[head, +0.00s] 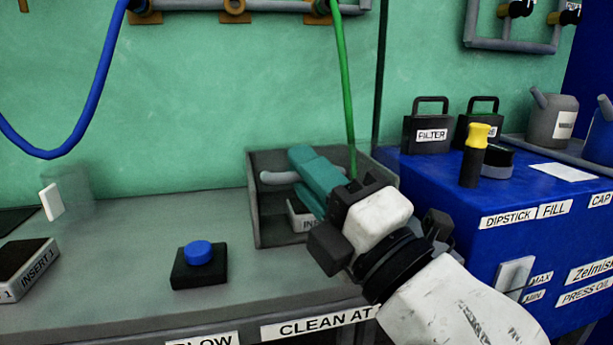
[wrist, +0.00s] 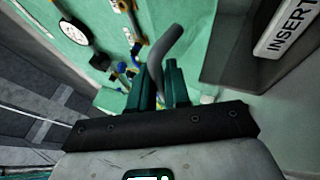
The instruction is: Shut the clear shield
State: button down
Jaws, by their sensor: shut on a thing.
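A see-through pane (head: 75,188) stands at the left of the bench in the head view, with a small white plate (head: 51,202) at its left edge. It looks like the clear shield, but it is faint, and how far open it is cannot be told. My gripper (head: 306,170) is far to its right, over a grey open-fronted box. Its teal fingers are shut on a grey curved tube (head: 280,177), whose bent end sticks out to the left. The wrist view shows the tube (wrist: 165,58) between the fingers (wrist: 160,88). The shield is not recognisable there.
The grey box (head: 265,222) holds a labelled insert (head: 301,216), partly hidden by my gripper. A blue button (head: 199,253) and another insert (head: 28,270) stand on the bench (head: 130,240). A green hose (head: 345,90) hangs into the box. A blue cabinet (head: 430,190) stands close at right.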

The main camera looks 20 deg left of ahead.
aim_at(291, 186)
jog(key=shift+f+b, duration=1)
jog(key=shift+f, duration=0.85)
jog(key=shift+r, duration=0.1)
jog(key=c, duration=1.4)
grip_release()
jog(key=shift+c, duration=0.2)
jog(key=shift+d, duration=0.1)
jog(key=p+v, duration=0.1)
jog(key=v, duration=0.9)
jog(key=shift+s+d+p, duration=0.3)
jog(key=shift+c, duration=0.4)
